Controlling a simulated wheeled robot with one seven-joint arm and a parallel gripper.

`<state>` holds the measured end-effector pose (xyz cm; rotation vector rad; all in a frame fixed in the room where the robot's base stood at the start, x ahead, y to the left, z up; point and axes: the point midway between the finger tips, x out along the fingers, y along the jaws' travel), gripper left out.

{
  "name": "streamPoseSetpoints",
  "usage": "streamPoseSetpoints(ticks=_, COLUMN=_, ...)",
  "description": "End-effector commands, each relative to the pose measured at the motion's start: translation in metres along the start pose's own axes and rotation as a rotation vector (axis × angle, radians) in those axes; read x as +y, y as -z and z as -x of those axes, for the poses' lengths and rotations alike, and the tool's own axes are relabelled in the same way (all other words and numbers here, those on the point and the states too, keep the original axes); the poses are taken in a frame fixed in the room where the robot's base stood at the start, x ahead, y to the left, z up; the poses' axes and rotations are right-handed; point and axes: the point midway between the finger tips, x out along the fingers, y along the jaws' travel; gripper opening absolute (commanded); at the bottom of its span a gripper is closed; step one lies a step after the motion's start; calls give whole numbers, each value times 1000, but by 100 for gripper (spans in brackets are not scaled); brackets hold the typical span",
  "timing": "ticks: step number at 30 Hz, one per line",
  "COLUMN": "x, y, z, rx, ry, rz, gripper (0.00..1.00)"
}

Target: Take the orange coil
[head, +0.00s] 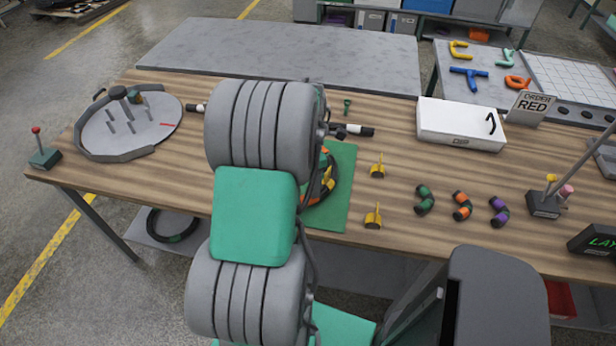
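A coil with orange and dark bands (329,178) lies on a green mat (342,208) near the middle of the workbench. My arm hides its left part, so only its right side shows. Some green also shows on it. I do not see my gripper; my arm's large grey and green links stand in front of the bench and may hide it. A second coil, dark with green (172,224), lies on the shelf under the bench at the left.
Two yellow upright pieces (376,171) stand right of the mat. Short curved green, orange (462,206) and purple pieces lie farther right. A round grey pegged tray (128,125) sits left.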

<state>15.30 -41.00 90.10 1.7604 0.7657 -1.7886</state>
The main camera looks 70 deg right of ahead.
Motion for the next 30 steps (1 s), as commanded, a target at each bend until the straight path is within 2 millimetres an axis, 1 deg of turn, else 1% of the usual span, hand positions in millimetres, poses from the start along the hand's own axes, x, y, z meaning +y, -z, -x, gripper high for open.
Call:
streamPoseSetpoints(ticks=6, x=-1, y=2, z=-40, rx=3, ry=4, rz=-1, gripper=58)
streamPoseSetpoints(ticks=9, x=0, y=2, z=-54, rx=1, ry=2, rz=-1, gripper=58)
streamPoseSetpoints(ticks=13, x=0, y=1, z=-63, rx=0, ry=0, rz=-1, gripper=58)
streamPoseSetpoints(ticks=20, x=0, y=1, z=-64, rx=-1, ry=-1, rz=-1, gripper=57)
streamPoseSetpoints(ticks=30, x=0, y=2, z=-64, rx=-1, ry=-1, rz=-1, gripper=29)
